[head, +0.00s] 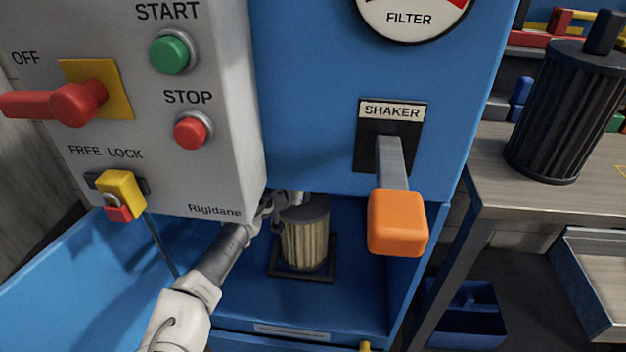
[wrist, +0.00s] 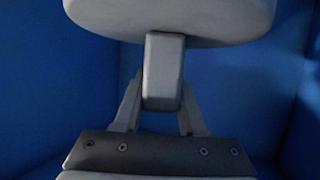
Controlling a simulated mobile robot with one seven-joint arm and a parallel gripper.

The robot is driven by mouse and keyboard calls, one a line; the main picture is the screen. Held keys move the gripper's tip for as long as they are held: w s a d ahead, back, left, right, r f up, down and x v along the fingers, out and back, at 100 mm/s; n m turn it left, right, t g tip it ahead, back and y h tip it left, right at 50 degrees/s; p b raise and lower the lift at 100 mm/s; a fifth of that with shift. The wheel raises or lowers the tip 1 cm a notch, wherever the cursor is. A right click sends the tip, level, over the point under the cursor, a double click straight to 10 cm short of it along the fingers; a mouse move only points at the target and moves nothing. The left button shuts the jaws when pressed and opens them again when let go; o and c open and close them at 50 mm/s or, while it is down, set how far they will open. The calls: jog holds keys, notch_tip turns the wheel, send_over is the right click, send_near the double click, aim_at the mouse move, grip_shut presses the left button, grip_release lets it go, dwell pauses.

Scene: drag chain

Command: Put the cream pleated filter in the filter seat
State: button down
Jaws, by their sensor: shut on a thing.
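The cream pleated filter (head: 305,246) stands upright inside the blue cabinet, with a grey top cap. It is at the dark square filter seat (head: 322,277) on the cabinet floor; I cannot tell whether its base is fully seated. My gripper (head: 297,197) reaches in from the lower left and is at the filter's top. In the wrist view my gripper (wrist: 160,105) is shut on the block-shaped handle (wrist: 163,72) under a wide grey disc, the filter's cap (wrist: 170,18). The pleats are hidden in the wrist view.
The shaker lever with an orange knob (head: 397,222) hangs in front of the opening at the right. A grey control box (head: 215,100) overhangs the arm at the left. A dark pleated filter (head: 565,110) stands on the bench at the right.

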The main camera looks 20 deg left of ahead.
jog(key=shift+r, duration=0.1)
jog(key=shift+c, duration=2.4)
grip_release()
